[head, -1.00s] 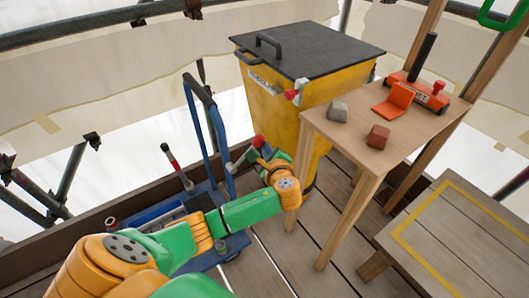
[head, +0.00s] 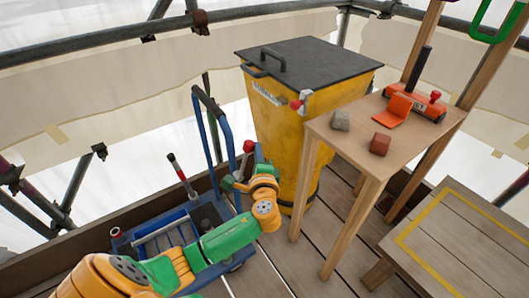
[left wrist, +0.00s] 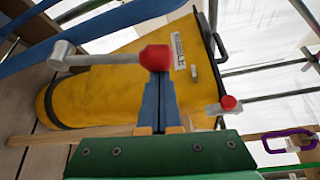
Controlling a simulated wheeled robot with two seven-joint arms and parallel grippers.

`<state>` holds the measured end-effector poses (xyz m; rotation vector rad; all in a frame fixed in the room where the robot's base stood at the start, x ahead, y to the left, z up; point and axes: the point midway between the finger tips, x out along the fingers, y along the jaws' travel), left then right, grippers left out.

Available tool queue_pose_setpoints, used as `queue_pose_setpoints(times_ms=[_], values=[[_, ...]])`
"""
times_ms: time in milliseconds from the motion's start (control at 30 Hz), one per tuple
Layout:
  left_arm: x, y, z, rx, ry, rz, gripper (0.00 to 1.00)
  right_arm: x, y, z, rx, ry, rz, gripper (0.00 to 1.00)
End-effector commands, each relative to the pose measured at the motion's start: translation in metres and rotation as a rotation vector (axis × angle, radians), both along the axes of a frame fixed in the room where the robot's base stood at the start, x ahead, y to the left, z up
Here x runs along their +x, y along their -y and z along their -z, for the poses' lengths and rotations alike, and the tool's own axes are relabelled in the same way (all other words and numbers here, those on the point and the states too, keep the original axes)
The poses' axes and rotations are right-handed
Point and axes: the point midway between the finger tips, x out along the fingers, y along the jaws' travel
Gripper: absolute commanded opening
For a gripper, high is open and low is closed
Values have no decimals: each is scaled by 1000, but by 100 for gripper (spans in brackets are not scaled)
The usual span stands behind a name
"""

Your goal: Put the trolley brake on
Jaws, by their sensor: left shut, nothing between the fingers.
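The blue trolley (head: 145,228) stands on the boards at left, its tall blue handle (head: 222,130) rising behind my left arm. A grey lever with a red knob (head: 248,146) stands by the trolley, tilted up to the right. The red knob also shows in the left wrist view (left wrist: 155,58), with its grey arm running left. My left gripper (left wrist: 155,103) is shut and empty, its blue fingers pointing at the knob with their tips close to it or touching; I cannot tell which. A thin red-and-white lever (head: 178,172) with a dark top also stands on the trolley. My right gripper is out of view.
A yellow bin (head: 285,140) with a dark lid stands behind the gripper. A wooden table (head: 345,150) at right holds two small blocks and an orange device (head: 415,105). A low wooden bench (head: 460,235) is at lower right. Scaffold poles enclose the deck.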

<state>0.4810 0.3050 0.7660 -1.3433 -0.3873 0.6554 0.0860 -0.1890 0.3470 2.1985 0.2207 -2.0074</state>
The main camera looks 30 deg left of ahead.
Motion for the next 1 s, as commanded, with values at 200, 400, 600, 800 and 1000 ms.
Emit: queue_pose_setpoints(times_ms=[200,400,600,800,1000], values=[[-14,-6,-2,-59,143,-1,0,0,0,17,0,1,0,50],[-22,-9,-5,-97,233,0,0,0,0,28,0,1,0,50],[-26,-11,-8,-117,283,-1,0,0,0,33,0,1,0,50],[-27,-11,-9,-124,300,-1,0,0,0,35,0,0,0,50],[-27,-11,-9,-125,301,-1,0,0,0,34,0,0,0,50]])
